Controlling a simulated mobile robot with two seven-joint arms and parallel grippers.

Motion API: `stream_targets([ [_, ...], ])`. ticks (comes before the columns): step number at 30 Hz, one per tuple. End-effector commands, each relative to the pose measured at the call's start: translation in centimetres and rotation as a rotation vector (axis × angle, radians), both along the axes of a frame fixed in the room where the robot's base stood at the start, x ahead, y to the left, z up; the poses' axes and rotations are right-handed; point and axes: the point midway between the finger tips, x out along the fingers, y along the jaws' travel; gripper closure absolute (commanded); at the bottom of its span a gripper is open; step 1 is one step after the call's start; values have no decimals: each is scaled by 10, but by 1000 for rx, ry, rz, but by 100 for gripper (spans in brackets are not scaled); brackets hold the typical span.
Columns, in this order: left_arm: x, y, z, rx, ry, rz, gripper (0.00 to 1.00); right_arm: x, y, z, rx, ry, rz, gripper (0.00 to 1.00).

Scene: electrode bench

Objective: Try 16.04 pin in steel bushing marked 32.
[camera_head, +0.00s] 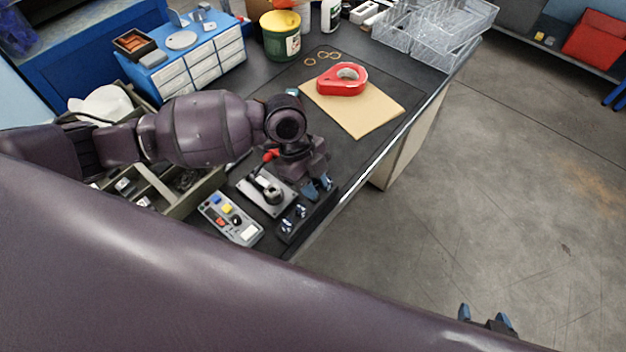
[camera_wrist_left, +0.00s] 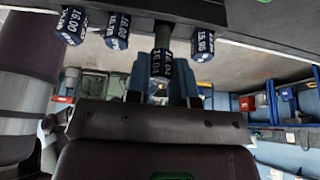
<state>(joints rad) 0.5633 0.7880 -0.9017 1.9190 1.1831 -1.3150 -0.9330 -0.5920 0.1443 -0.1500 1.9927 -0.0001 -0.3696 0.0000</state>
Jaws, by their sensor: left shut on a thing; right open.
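My left gripper (camera_head: 319,190) is over the far end of a dark pin rack (camera_head: 292,236). In the left wrist view its blue fingers (camera_wrist_left: 161,80) are shut on a dark hexagonal-headed pin (camera_wrist_left: 161,66) that seems to read 16.04. Some grey shank shows between this head and the rack (camera_wrist_left: 260,28); whether its end is still in the rack is unclear. Other pins, one marked 16.00 (camera_wrist_left: 70,25), sit beside it. A grey plate with a red-handled clamp and a round steel part (camera_head: 274,196), possibly the bushing, lies left of the rack; no 32 is readable. My right gripper (camera_head: 486,320) is open and empty over the floor.
A control box (camera_head: 231,219) with coloured buttons stands left of the plate. A compartment tray (camera_head: 178,200) is farther left. The bench edge runs close right of the rack.

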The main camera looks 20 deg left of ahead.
Motion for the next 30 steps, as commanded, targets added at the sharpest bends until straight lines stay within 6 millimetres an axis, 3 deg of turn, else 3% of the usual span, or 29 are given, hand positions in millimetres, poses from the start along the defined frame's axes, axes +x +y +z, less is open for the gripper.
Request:
stream_targets([
  [13, 0, 0, -8, 0, 0, 0, 100, -11, -1, -9, 2, 23, -6, 32],
  [30, 0, 0, -19, 0, 0, 0, 100, -2, 1, -10, 2, 11, -1, 32],
])
